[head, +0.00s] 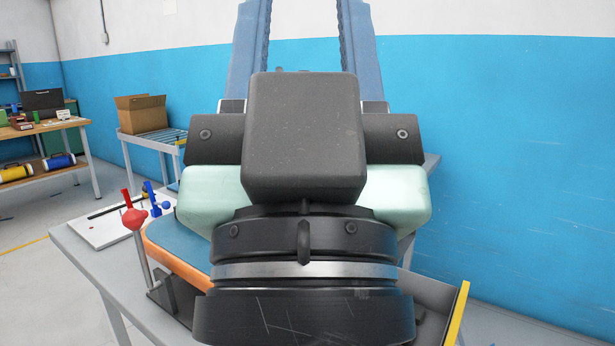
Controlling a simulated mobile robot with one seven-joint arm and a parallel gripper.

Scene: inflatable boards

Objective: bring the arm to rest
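My gripper (303,35) fills the middle of the head view, pointing away and up. Its two blue fingers stand wide apart with only the wall showing between them; their tips run out at the top edge. Its pale green body, a black box and the black round wrist hide much of the workbench behind. A blue board with an orange edge (180,246) lies on the grey workbench (82,246), partly hidden by my gripper.
A red knob on a post (134,218) stands at the board's left. A white panel (103,228) carries a black rod and blue parts. A yellow-edged tray (440,300) is at lower right. A cardboard box (141,114) stands on a rack behind; shelves are far left.

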